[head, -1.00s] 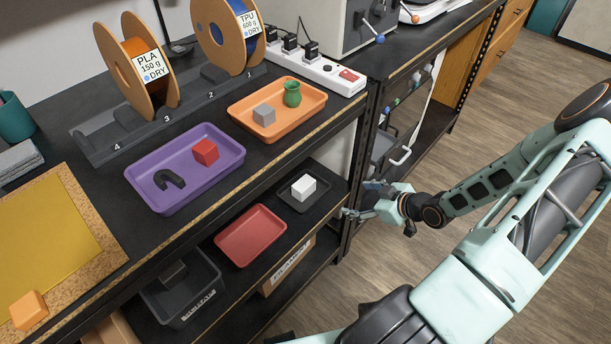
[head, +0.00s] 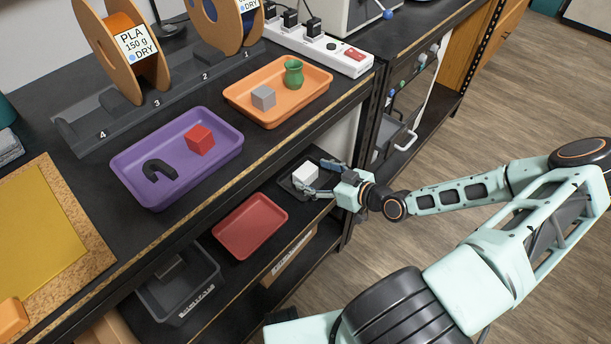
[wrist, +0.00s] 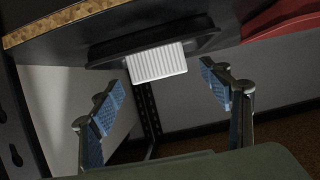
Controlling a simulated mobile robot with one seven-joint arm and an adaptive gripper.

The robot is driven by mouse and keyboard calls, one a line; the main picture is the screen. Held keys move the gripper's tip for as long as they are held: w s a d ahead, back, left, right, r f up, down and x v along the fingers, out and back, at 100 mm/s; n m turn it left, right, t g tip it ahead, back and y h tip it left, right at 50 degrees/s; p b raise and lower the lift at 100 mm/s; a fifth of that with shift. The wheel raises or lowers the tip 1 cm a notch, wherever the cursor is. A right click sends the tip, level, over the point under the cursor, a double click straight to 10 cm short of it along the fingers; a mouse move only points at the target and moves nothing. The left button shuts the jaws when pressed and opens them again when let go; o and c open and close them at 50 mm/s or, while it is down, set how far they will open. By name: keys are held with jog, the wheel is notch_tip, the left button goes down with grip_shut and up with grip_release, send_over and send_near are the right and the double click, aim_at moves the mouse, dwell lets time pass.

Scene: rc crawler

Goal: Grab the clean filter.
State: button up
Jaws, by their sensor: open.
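The clean filter is a white block (head: 305,174) on a small dark tray (head: 285,184) on the lower shelf. In the wrist view, the white filter (wrist: 158,63) shows fine ribs and lies ahead, between the lines of the two fingers. My gripper (head: 323,179) has come in from the right at shelf height, its fingertips close to the filter. In the wrist view my gripper (wrist: 162,90) is open, with a gap on both sides of the filter. I see no contact. The filter's far side is hidden.
A red tray (head: 250,226) sits left of the dark tray on the same shelf. A dark bin (head: 180,285) stands further left. The upper shelf's edge (head: 240,170) overhangs near the filter. A black rack post (head: 372,125) stands close behind my gripper. The floor at right is clear.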

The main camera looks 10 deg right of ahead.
aim_at(311, 174)
jog(key=x, duration=0.4)
jog(key=shift+f, duration=0.2)
jog(key=shift+c, duration=0.6)
jog(key=c, duration=1.2)
jog(key=shift+o, duration=0.2)
jog(key=shift+r, duration=0.1)
